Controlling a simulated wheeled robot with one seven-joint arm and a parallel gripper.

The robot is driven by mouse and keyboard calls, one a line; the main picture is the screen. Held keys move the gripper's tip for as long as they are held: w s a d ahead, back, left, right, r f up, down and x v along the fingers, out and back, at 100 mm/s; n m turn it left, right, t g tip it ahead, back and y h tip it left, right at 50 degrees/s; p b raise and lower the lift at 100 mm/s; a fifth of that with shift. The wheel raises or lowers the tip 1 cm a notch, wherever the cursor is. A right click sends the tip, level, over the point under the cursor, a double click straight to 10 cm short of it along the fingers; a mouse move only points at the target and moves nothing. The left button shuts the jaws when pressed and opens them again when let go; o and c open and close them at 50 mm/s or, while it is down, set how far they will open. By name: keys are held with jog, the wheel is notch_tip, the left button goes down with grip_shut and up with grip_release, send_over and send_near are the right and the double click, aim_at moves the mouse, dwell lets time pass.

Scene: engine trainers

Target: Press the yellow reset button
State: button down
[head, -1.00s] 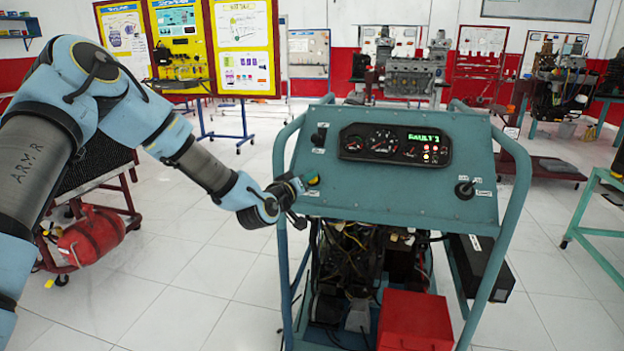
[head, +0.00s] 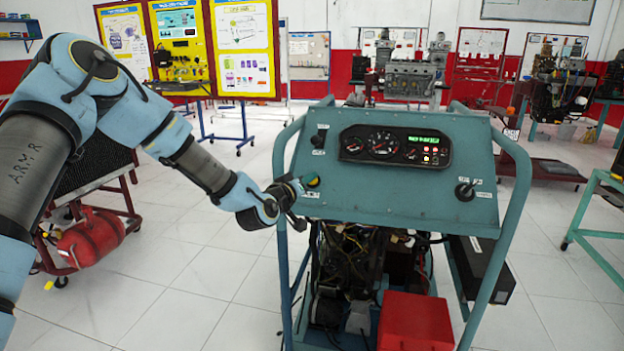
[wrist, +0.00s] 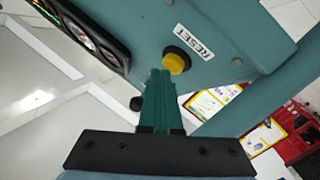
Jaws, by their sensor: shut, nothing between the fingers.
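The yellow reset button (wrist: 176,60) sits in a black collar on the teal panel in the wrist view, beside a white RESET label (wrist: 194,41). In the head view the button (head: 313,182) shows at the panel's left edge. My gripper (wrist: 161,72) is shut and empty, its teal fingers together. The fingertips are right beside the button's collar in the wrist view; I cannot tell whether they touch it. In the head view my gripper (head: 300,186) partly covers the label area.
The teal control panel (head: 400,195) carries a gauge cluster (head: 394,147) with a lit green display (head: 423,139), a switch at upper left (head: 319,136) and a key switch (head: 466,190) at right. Tube rails flank the panel. A red box (head: 415,322) sits below.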

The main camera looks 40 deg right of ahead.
jog(key=shift+s+a+r, duration=0.15)
jog(key=shift+a+r, duration=0.1)
jog(key=shift+r, duration=0.1)
jog(key=shift+r, duration=0.1)
jog(key=a+r, duration=0.1)
jog(key=s+a+r+p, duration=0.1)
jog(key=r+p, duration=0.1)
jog(key=shift+s+a+r, duration=0.3)
jog(key=shift+s+a, duration=0.1)
dwell(0.9)
